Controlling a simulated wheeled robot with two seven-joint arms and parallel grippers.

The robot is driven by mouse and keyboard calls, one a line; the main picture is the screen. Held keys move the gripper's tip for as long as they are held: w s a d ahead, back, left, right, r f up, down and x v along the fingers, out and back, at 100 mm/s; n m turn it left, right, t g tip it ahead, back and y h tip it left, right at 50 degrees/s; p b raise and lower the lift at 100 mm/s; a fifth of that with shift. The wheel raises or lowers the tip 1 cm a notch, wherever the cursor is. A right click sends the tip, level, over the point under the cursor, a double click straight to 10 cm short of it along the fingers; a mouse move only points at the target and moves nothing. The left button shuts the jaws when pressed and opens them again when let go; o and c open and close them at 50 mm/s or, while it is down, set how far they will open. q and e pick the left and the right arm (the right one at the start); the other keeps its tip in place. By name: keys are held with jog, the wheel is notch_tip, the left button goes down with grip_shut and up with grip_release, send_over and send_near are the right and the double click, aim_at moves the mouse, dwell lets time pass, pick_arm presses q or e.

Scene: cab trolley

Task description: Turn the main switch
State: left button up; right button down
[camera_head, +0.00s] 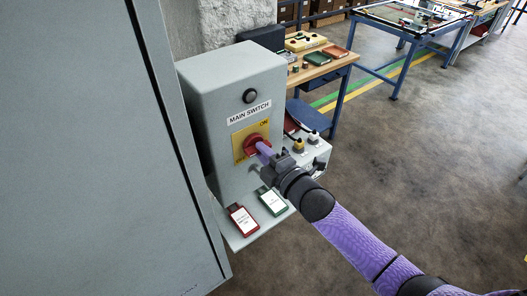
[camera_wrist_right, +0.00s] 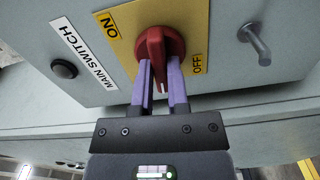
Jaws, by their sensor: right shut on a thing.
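The main switch is a red rotary knob (camera_head: 255,144) on a yellow plate (camera_head: 239,151), on the front of a grey box (camera_head: 232,75) labelled MAIN SWITCH. In the right wrist view, the knob (camera_wrist_right: 153,47) sits between the ON mark (camera_wrist_right: 108,25) and the OFF mark (camera_wrist_right: 197,65). My right gripper (camera_head: 264,149) reaches in from the lower right. Its purple fingers (camera_wrist_right: 160,75) are shut on the knob's grip, one on each side. The fingers partly hide the grip, and I cannot tell exactly which mark it points to. My left gripper is not in view.
A black button (camera_head: 250,96) is above the label. Red (camera_head: 243,219) and green (camera_head: 272,202) tags lie on the ledge below. A metal peg (camera_wrist_right: 255,40) sticks out near OFF. A large grey cabinet (camera_head: 80,150) stands at left, a workbench (camera_head: 325,68) behind. The floor at right is clear.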

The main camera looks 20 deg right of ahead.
jog(key=shift+m+p, duration=0.85)
jog(key=shift+m, duration=7.65)
jog(key=c, duration=0.6)
grip_release()
jog(key=v, duration=1)
